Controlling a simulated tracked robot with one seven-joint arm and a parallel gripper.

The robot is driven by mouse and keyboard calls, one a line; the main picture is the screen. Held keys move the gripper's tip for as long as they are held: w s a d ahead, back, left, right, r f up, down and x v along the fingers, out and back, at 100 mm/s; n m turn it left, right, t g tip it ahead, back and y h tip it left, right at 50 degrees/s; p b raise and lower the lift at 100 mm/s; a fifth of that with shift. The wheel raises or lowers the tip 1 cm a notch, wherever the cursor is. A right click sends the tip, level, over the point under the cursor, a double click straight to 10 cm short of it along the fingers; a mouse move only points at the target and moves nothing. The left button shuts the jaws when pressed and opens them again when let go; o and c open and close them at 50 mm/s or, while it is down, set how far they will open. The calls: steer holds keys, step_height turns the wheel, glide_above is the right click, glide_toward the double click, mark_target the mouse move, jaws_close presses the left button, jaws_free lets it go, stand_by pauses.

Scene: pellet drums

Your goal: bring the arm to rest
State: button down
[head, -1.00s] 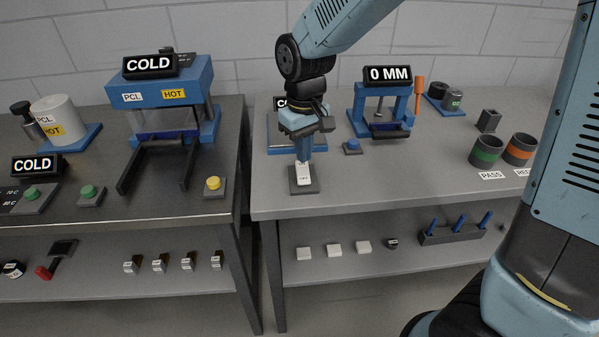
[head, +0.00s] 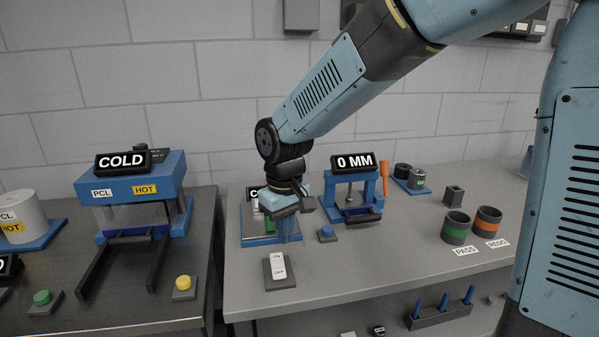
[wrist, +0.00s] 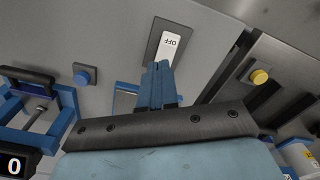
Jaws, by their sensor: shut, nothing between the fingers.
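My arm reaches down from the upper right over the grey bench in the head view. My gripper (head: 289,238) points downward, its blue fingers shut together with nothing between them. It hangs behind and a little right of the white ON/OFF rocker switch (head: 278,266), apart from it in the picture. The wrist view shows the closed fingers (wrist: 160,72) with the rocker switch (wrist: 170,46) beyond their tips. The gripper partly hides a blue-framed device with a dark display behind it.
A blue press frame (head: 350,195) reading 0 MM and a blue button (head: 326,234) stand right of my gripper. Green-banded (head: 456,228) and orange-banded (head: 487,222) cups stand farther right. A COLD-labelled blue press (head: 130,185) is on the left bench. Open bench lies right of the switch.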

steer(key=s+d+r+m+t, duration=0.15)
steer(key=d+r, duration=0.25)
steer(key=d, duration=0.4)
steer(key=d+r+m+t, duration=0.1)
steer(key=d+r+m, duration=0.1)
steer(key=d+r, duration=0.4)
steer(key=s+d+r+m+t, duration=0.1)
steer(key=s+d+m, duration=0.1)
steer(key=s+d, duration=0.2)
steer(key=s+d+r+m+t, duration=0.2)
steer(key=s+d, duration=0.3)
steer(key=d, duration=0.5)
steer(key=shift+s+m, duration=0.3)
steer(key=shift+m, duration=0.05)
steer(key=shift+d, duration=0.1)
